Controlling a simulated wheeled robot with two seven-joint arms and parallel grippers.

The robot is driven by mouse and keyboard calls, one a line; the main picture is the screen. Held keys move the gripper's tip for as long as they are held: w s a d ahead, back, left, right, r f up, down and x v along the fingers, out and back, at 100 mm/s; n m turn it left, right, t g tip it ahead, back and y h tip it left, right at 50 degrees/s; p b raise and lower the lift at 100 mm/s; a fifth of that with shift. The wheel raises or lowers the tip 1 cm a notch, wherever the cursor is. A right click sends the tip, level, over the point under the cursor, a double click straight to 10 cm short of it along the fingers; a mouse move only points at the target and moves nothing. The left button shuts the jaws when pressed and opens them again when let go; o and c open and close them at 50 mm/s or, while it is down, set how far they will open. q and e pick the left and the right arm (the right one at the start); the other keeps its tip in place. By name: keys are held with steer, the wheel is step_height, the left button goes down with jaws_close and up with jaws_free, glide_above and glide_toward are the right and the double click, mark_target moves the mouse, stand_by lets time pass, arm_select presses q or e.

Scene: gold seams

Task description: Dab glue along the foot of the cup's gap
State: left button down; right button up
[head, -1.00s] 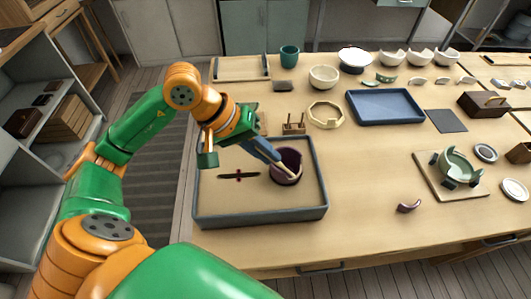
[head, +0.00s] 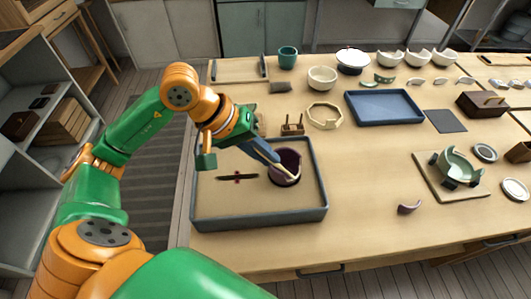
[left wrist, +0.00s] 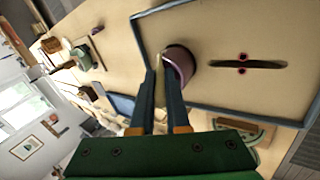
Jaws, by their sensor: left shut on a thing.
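A dark plum cup (head: 286,170) stands in a grey-rimmed tray (head: 260,220) at the left of the table. Its gap is on the near right side. The cup also shows in the left wrist view (left wrist: 181,62). My left gripper (head: 272,158) is shut on a thin pale stick (left wrist: 159,85), whose far end reaches to the cup's gap. I cannot tell whether the tip touches the cup. A plum shard (head: 409,207) lies on the table right of the tray. My right gripper is not in view.
A dark strip with a red mark (head: 237,177) lies in the tray, left of the cup. A small wooden stand (head: 292,128) and a pale octagonal ring (head: 325,116) stand behind the tray. A blue tray (head: 384,107) and a green cup on a board (head: 425,184) are to the right.

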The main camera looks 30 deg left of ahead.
arm_select(q)
steer(key=shift+r, duration=0.2)
stand_by(0.4)
steer(key=shift+w, duration=0.15)
steer(key=shift+w+d+p, duration=0.25)
steer(key=shift+w+p, duration=0.05)
steer(key=shift+w, duration=0.6)
steer(key=shift+f+b, duration=0.25)
steer(key=shift+b, duration=0.3)
steer(key=shift+r, duration=0.15)
stand_by(0.3)
